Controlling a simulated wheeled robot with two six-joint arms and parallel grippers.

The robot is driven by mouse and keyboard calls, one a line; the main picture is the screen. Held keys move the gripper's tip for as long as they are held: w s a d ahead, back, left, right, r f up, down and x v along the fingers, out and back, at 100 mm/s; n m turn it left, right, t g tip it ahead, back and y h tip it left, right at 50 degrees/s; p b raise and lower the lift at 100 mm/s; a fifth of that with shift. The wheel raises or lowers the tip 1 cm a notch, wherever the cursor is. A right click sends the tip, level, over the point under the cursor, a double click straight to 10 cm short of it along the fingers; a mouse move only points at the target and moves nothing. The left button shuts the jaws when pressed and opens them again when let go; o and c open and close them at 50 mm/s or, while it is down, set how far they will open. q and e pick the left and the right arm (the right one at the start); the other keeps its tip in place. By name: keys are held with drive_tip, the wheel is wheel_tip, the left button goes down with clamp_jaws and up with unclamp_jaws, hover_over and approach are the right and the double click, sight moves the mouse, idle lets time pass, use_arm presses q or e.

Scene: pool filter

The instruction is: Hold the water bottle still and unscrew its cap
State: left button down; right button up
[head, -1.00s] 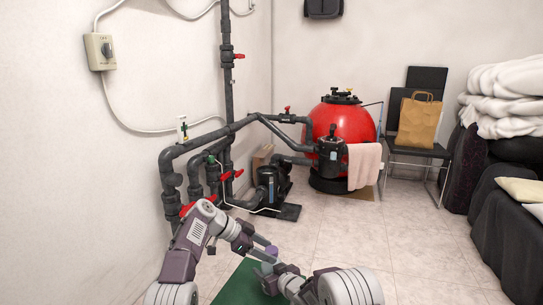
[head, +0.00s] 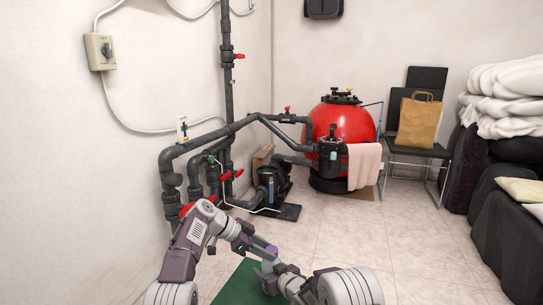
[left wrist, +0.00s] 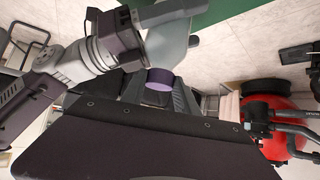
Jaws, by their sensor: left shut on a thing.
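A short purple cylinder, which looks like the bottle's cap (left wrist: 160,79), sits between the grey fingers of my left gripper (left wrist: 158,94) in the left wrist view. The left gripper is shut on it. In the head view the left gripper (head: 268,251) is low in the middle, with the purple piece at its tip. A pale blue-grey curved surface (left wrist: 168,42) adjoins the purple piece and may be the bottle's body; most of it is hidden. My right gripper (head: 272,275) is close by, just below the left one, and its fingers are too hidden to tell their state.
A green surface (head: 236,284) lies under the grippers. Ahead stand dark pipes with red valves (head: 228,176), a pump (head: 270,184) and a red filter tank (head: 350,125). A chair (head: 415,150) holds a paper bag (head: 418,122).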

use_arm(q)
drive_tip(key=c, duration=1)
unclamp_jaws()
drive_tip(key=s+a+r, duration=0.1)
drive_tip(key=a, duration=0.6)
drive_tip(key=s+a+r, duration=0.2)
drive_tip(key=a, duration=0.6)
drive_tip(key=shift+s+a, duration=0.2)
drive_tip(key=shift+s, duration=0.05)
drive_tip(key=shift+r, duration=0.1)
